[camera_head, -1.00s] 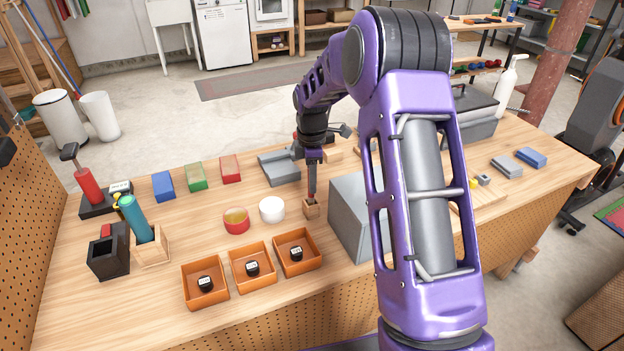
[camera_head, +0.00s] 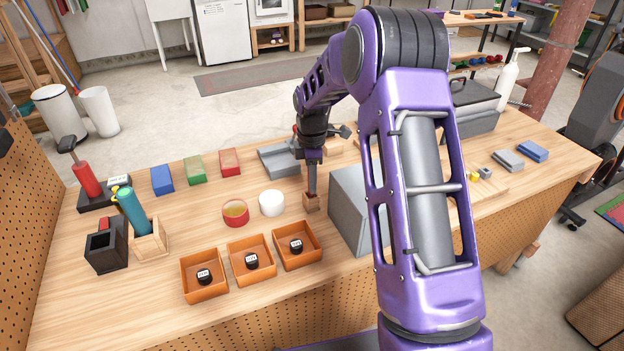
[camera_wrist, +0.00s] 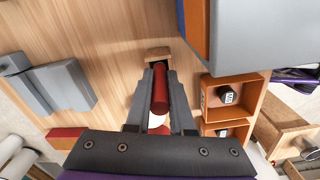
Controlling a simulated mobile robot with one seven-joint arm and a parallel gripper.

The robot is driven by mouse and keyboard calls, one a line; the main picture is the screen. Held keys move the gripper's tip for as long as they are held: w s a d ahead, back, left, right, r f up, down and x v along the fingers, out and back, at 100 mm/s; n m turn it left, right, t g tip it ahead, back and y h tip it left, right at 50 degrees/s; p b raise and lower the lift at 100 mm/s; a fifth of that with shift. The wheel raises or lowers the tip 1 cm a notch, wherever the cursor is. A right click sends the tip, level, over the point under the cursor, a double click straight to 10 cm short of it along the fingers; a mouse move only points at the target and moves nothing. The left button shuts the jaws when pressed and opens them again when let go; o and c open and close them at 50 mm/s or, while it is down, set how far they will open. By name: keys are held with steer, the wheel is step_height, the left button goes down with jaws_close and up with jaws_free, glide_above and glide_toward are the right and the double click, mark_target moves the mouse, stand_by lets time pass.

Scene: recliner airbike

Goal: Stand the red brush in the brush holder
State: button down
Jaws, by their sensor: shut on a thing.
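In the wrist view my gripper (camera_wrist: 159,80) is shut on the red brush (camera_wrist: 160,92), a dark red cylinder between the two grey fingers.
A large grey box (camera_head: 350,212) stands close right of my gripper. A white tub (camera_head: 271,203) and a red-rimmed tub (camera_head: 236,212) stand to the left. Orange trays (camera_head: 205,296) line the front. A grey dustpan-like tray (camera_head: 277,160) lies behind.

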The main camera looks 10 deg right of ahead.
steer(key=c, duration=0.7)
jaws_free()
step_height(320, 180, up, 17)
steer(key=p, duration=0.2)
steer(key=shift+r, duration=0.2)
